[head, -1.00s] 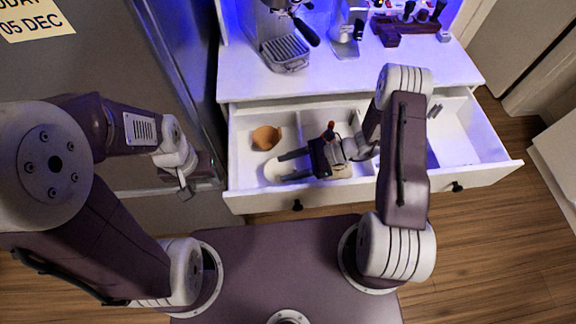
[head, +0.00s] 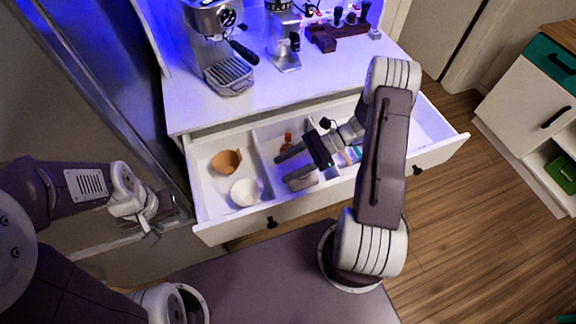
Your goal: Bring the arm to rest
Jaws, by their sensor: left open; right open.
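My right gripper (head: 283,167) is open and empty, over the middle compartment of the open drawer (head: 221,228), with its fingers pointing left. Its arm reaches in from the front right. A white cup (head: 246,192) sits in the drawer's left compartment, to the left of and apart from the fingertips. A tan cup (head: 226,163) is behind it in the same compartment. My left gripper (head: 147,217) is open and empty, outside the drawer to its left.
The espresso machine (head: 216,50) and grinder (head: 283,45) stand on the white counter (head: 310,77) above the drawer. A small reddish bottle (head: 287,142) is in the middle compartment. A white cabinet (head: 524,85) stands at the right, with clear wooden floor (head: 463,200) before it.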

